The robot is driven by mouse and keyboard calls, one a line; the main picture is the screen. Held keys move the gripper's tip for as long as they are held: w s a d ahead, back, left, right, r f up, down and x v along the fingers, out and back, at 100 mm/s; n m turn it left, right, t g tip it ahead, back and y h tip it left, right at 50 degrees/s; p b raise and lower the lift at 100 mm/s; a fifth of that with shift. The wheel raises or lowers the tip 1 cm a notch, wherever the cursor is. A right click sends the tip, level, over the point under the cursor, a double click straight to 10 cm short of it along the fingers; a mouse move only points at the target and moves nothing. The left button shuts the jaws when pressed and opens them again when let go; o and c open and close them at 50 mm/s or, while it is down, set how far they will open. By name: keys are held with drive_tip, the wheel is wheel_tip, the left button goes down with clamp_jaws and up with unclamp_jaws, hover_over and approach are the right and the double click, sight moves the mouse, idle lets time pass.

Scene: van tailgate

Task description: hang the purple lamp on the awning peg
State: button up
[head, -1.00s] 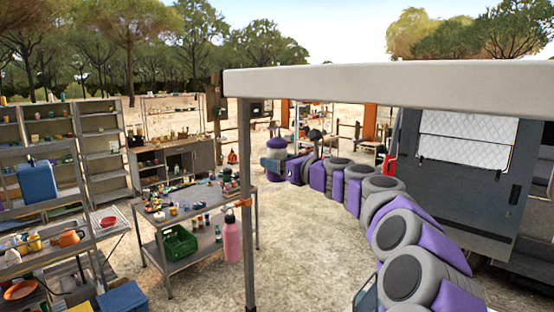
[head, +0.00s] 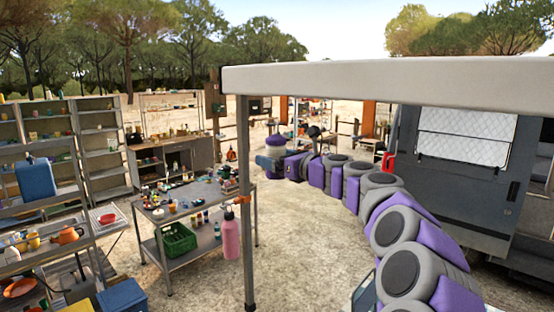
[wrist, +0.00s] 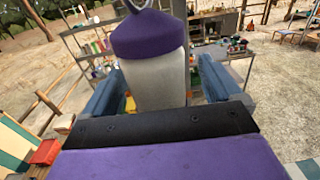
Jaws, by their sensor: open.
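The purple lamp (wrist: 150,60) has a purple cap, a pale body and a metal ring at its top. In the wrist view it stands upright between the two blue fingers of my gripper (wrist: 155,92), which is open. A gap shows at the right finger; contact at the left is unclear. In the head view the lamp's purple top (head: 275,143) shows small beside my gripper (head: 264,162), beyond the pole. The awning (head: 390,80) crosses the upper right. An orange fitting (head: 242,200) is on its pole; I cannot tell whether it is the peg.
A pink bottle (head: 231,235) hangs by the awning pole (head: 247,150). A cluttered metal table (head: 150,215) with a green crate (head: 179,241) stands left of it. Shelves fill the left side, the van (head: 455,185) the right.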

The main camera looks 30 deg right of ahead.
drive_tip(key=b+v, duration=0.1)
drive_tip(key=v, duration=0.6)
drive_tip(key=shift+d, duration=0.2)
